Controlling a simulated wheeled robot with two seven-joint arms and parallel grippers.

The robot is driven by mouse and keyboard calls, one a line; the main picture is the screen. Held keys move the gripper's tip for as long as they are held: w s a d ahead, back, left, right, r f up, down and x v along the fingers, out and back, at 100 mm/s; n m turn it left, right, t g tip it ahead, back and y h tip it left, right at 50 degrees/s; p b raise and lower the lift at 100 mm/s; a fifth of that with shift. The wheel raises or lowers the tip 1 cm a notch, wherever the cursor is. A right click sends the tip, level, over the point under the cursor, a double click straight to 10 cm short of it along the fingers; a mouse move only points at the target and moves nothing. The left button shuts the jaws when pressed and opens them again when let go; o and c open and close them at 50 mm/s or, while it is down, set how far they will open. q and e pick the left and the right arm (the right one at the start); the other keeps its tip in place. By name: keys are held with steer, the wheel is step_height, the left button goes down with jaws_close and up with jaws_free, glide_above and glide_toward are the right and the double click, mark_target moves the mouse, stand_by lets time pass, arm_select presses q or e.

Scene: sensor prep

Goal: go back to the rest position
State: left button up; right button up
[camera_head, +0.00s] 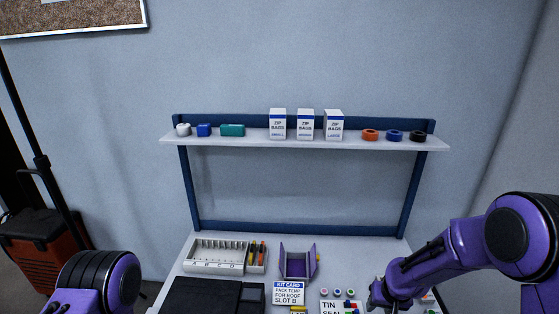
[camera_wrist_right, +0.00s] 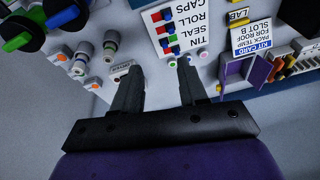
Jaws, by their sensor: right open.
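My right gripper (camera_head: 378,297) hangs over the right front part of the table in the head view. In the right wrist view its two dark fingers (camera_wrist_right: 158,88) stand apart with nothing between them. A white card with TIN, SEAL, ROLL and CAPS (camera_wrist_right: 183,28) lies beyond the fingertips. My left arm (camera_head: 100,280) shows at the lower left of the head view, but its gripper fingers are out of frame.
A shelf (camera_head: 300,143) with zip bag boxes (camera_head: 305,125) and tape rolls stands at the back. A slotted rack (camera_head: 214,256), an open purple box (camera_head: 297,263), a kit card (camera_head: 289,292) and a black mat (camera_head: 205,297) are on the table.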

steer(key=s+f+m+t+b, duration=0.1)
steer(key=s+f, duration=0.2)
steer(key=s+f+m+t+h+b, duration=0.1)
steer(key=s+f, duration=0.2)
steer(key=f, duration=0.1)
steer(key=s+f+m+t+b, duration=0.1)
steer(key=s+f+b, duration=0.1)
steer(key=s+f, duration=0.2)
steer(key=shift+s+d+m+h, duration=0.1)
steer(key=shift+d+m+h, duration=0.2)
steer(key=shift+d+h, duration=0.1)
steer(key=s+d+f+g+h+b, duration=0.1)
steer(key=s+f+b, duration=0.2)
steer(key=s, duration=0.8)
steer(key=s+f+m+g+h+b, duration=0.1)
steer(key=s+f+b, duration=0.2)
steer(key=s+f, duration=0.4)
steer(key=s, duration=0.4)
steer(key=shift+s+d+g, duration=0.25)
steer(key=shift+d+g, duration=0.1)
steer(key=shift+g, duration=0.05)
steer(key=shift+f, duration=0.1)
